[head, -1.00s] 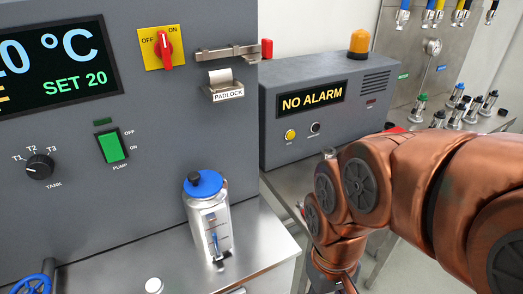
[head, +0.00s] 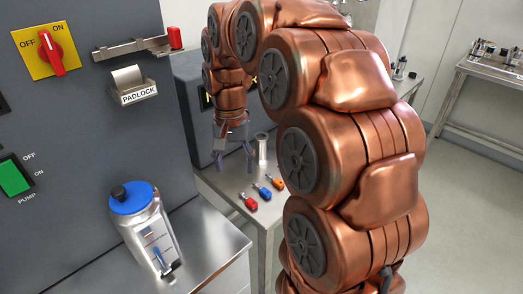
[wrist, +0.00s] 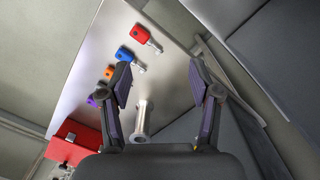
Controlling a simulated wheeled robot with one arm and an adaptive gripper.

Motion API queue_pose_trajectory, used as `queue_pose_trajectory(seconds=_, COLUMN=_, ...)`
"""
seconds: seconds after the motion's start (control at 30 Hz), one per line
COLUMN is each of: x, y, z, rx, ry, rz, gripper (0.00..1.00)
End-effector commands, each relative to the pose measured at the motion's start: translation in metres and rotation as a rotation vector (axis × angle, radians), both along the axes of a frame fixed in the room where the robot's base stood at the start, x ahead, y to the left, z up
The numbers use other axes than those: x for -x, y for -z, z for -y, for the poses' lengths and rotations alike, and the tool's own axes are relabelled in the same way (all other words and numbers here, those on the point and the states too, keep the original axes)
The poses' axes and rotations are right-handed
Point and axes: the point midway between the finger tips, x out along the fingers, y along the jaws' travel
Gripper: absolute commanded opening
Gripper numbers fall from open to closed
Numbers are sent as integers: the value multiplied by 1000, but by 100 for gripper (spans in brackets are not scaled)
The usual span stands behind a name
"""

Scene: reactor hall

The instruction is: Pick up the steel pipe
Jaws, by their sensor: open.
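The steel pipe (head: 262,147) is a short silvery cylinder standing upright on the steel side table, just right of my gripper in the head view. My gripper (head: 235,163) points down over the table, fingers apart. In the wrist view my gripper (wrist: 159,85) is open with nothing between its fingertips. I cannot tell whether a finger touches the pipe.
A red item (head: 248,203), a blue one (head: 262,193) and an orange one (head: 276,184) lie in a row near the table's (head: 225,180) front edge. A blue-capped canister (head: 148,225) stands on the left bench. The grey alarm box (head: 190,90) is behind my arm.

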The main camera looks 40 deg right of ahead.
Motion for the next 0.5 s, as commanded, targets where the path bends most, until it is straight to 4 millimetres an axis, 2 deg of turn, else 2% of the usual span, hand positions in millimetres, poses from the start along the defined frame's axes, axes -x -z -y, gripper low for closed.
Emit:
queue_pose_trajectory(seconds=0.03, x=-15, y=1, z=14, rx=2, ry=54, rz=5, gripper=63)
queue_pose_trajectory(seconds=0.3, x=-77, y=8, z=89, rx=21, ry=353, rz=28, gripper=63)
queue_pose_trajectory(seconds=0.5, x=-103, y=16, z=140, rx=36, ry=543, rz=40, gripper=63)
